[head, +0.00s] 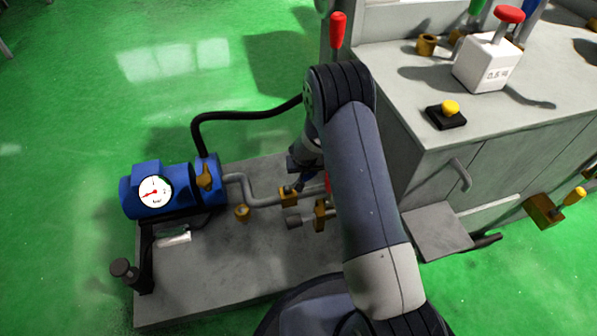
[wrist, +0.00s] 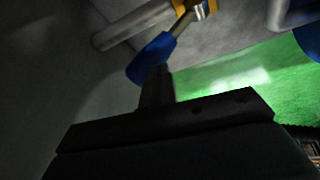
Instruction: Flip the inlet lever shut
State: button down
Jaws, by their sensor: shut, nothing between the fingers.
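A lever with a blue grip (wrist: 150,60) runs from a brass valve (wrist: 207,8) at the top of the wrist view. The tip of my gripper (wrist: 156,82) is at the near end of the blue grip; I cannot tell if it touches. My gripper is shut and empty. In the head view, a brass valve (head: 289,196) sits on the grey pipe. A second brass valve (head: 320,212) stands beside it, with a red handle (head: 327,182) partly behind my arm. No label shows which lever is the inlet. My arm hides much of this area.
A blue pump (head: 180,190) with a white gauge (head: 155,191) stands at left on the grey base plate (head: 215,275). A black hose (head: 240,115) arches behind the valves. The grey machine cabinet (head: 430,170) is close on the right. Green floor (head: 80,110) is free at left.

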jog(key=shift+d+f, duration=0.2)
jog(key=shift+d, duration=0.2)
jog(key=shift+d+f+b, duration=0.15)
jog(key=shift+d+b, duration=0.05)
jog(key=shift+b, duration=0.1)
jog(key=shift+a+r, duration=0.2)
jog(key=shift+r, duration=0.25)
jog(key=w+d+p+v, duration=0.1)
jog(key=p+v, duration=0.4)
jog(key=v, duration=0.7)
jog(key=shift+d+r, duration=0.25)
jog(key=shift+d, duration=0.05)
jog(key=shift+w, duration=0.1)
